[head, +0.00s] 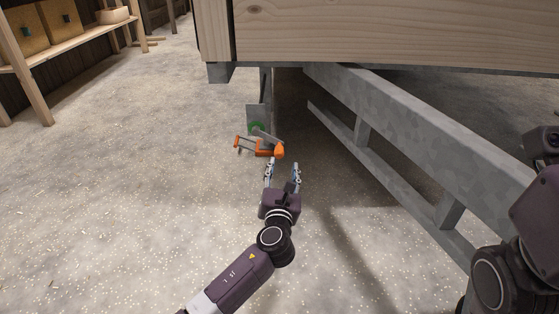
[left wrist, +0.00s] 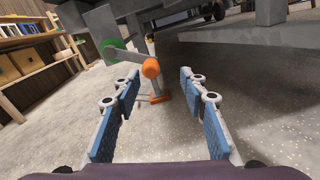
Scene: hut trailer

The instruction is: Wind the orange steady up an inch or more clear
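The orange steady (head: 264,152) is under the near corner of the trailer, low by the gravelly floor. Its rounded orange end (head: 279,150) points toward my left gripper. In the left wrist view the rounded orange end (left wrist: 151,68) sits between the fingers, beyond their tips, with an orange foot (left wrist: 160,99) below it. Whether the foot touches the floor, I cannot tell. My left gripper (head: 282,166) is open and empty, just in front of the steady. Its two blue-padded fingers (left wrist: 160,78) stand wide apart. My right gripper is out of view; only part of that arm shows at right.
The trailer's timber edge (head: 390,35) overhangs above, and a grey steel beam (head: 410,130) runs along the right. A wooden shelf (head: 75,42) stands far left. The floor at left is clear.

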